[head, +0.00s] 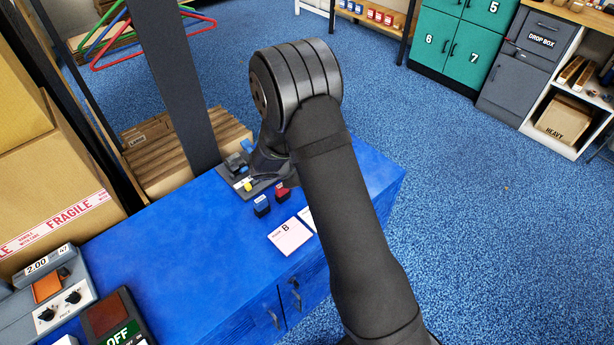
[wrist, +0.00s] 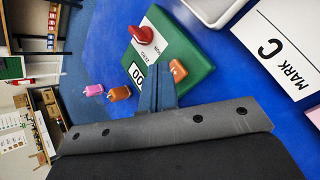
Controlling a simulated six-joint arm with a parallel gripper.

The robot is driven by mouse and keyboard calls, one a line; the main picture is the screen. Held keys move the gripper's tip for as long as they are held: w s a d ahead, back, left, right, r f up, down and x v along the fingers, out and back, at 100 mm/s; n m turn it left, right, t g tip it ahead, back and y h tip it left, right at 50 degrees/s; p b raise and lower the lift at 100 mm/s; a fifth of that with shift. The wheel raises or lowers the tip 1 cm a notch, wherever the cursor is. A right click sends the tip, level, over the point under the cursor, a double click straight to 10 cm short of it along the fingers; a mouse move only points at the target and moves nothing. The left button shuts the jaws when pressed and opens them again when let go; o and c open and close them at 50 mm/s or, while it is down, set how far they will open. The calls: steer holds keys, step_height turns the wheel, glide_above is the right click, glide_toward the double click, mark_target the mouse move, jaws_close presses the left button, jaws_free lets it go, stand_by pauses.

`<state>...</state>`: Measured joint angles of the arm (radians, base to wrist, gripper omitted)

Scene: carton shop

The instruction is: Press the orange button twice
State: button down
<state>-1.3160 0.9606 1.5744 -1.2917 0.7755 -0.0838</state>
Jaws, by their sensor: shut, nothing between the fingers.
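In the wrist view, a green box (wrist: 192,62) lies on the blue tabletop. It carries a red knob (wrist: 142,35), a white display partly covered by the fingers, and an orange button (wrist: 178,70). My gripper (wrist: 155,68) is shut and empty, with its blue-grey fingertips over the box, just left of the button. I cannot tell whether they touch the box. In the head view, my arm hides the green box, and I cannot make out the fingertips.
A white card marked C (wrist: 285,48) lies beside the box, and a pink card B (head: 290,237) lies near the front edge. Blue (head: 262,206) and red (head: 282,192) blocks stand behind it. A dark panel with a yellow part (head: 248,185) sits farther back. Cartons (head: 60,185) stand left.

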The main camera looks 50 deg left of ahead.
steer(key=shift+f, duration=0.25)
steer(key=shift+f, duration=0.45)
stand_by(0.8)
steer(key=shift+r, duration=0.9)
steer(key=shift+r, duration=2.5)
stand_by(0.5)
step_height(320, 180, up, 4)
steer(key=shift+f, duration=0.1)
